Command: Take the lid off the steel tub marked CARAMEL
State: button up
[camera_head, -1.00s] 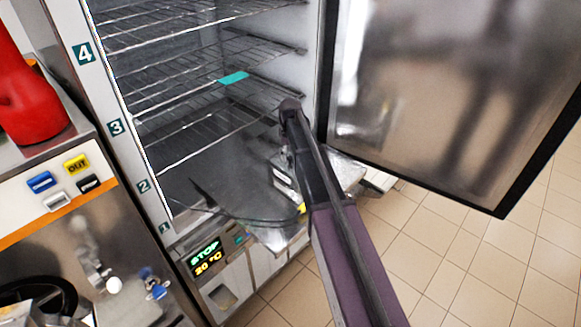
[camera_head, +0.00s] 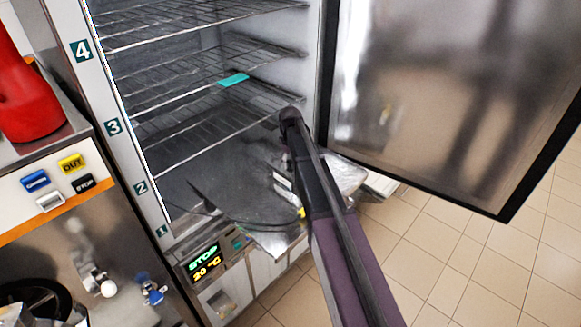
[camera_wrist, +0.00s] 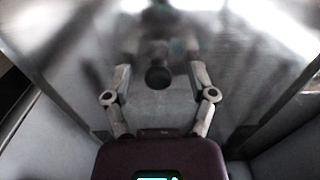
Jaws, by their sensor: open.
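In the wrist view, a broad shiny steel surface (camera_wrist: 245,95) lies in front of my gripper (camera_wrist: 160,76). A dark round knob (camera_wrist: 158,76) shows between the two spread fingertips; I cannot tell whether the fingers touch it. The surface looks like a steel lid, with blurred reflections on it. In the head view, a steel piece (camera_head: 343,176) shows beside my arm at the bottom of the open cabinet. My arm hides most of it. My gripper (camera_head: 283,185) is largely hidden there too. No CARAMEL marking is readable.
The open cabinet has wire shelves (camera_head: 215,125) above the steel piece, one with a teal tag (camera_head: 233,80). Its steel door (camera_head: 430,90) stands open to the right. A machine with coloured buttons (camera_head: 70,164) and a red object (camera_head: 30,105) is at left. The tiled floor (camera_head: 470,260) is clear.

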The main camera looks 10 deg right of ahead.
aim_at(290, 161)
grip_shut()
jog(key=shift+r, duration=0.15)
notch_tip(290, 161, up, 4)
jog(key=p, duration=0.4)
jog(key=shift+f, duration=0.2)
jog(key=s+d+r+p, duration=0.1)
jog(key=s+d, duration=0.1)
jog(key=s, duration=1.4)
